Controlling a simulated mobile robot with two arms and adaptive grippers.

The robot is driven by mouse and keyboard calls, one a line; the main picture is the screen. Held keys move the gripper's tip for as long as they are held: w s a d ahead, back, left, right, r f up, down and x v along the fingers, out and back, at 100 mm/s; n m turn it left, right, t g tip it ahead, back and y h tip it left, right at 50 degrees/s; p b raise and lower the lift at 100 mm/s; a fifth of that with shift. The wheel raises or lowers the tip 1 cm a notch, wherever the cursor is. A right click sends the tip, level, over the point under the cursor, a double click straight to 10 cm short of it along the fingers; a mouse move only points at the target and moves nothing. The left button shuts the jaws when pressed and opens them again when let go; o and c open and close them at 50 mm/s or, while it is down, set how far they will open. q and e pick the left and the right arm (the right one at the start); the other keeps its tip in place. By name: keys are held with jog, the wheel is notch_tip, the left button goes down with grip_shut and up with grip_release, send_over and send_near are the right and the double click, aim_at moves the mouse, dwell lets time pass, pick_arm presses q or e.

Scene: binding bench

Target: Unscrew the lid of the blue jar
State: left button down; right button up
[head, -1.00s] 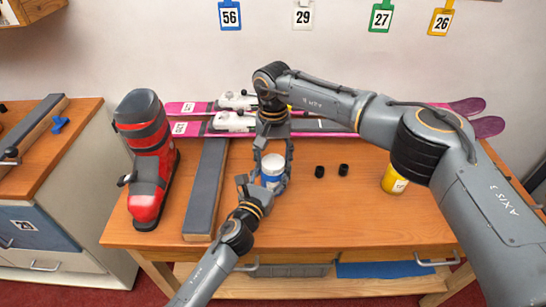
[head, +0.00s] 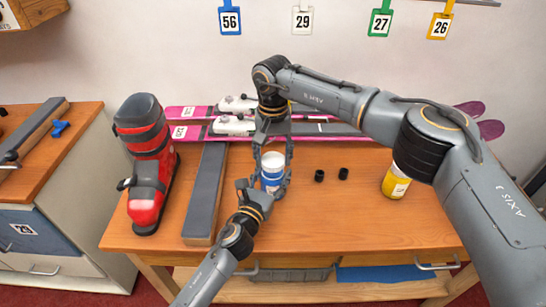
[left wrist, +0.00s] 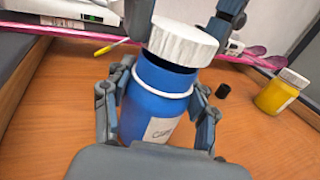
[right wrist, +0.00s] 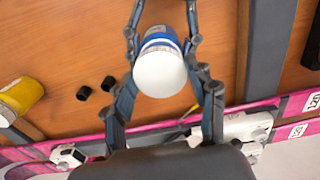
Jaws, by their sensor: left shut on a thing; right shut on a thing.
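The blue jar (left wrist: 158,105) stands upright on the bench, with a pale label and a white band around it. Its white lid (left wrist: 182,42) sits at its top; I cannot tell whether it still touches the threads. My left gripper (head: 265,189) is shut on the jar's body, its fingers on both sides in the left wrist view (left wrist: 160,92). My right gripper (head: 273,153) comes from above and is shut on the lid. In the right wrist view, the lid (right wrist: 160,75) is between its fingers and hides most of the jar.
Two small black cylinders (head: 331,175) and a yellow jar (head: 395,182) stand to the right. A long grey bar (head: 204,195) and a red ski boot (head: 147,185) are to the left. Pink skis (head: 335,129) lie behind. The bench front right is clear.

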aim_at(273, 159)
jog(key=shift+r, duration=2)
pick_arm(q)
jog(key=shift+c, duration=1.7)
grip_release()
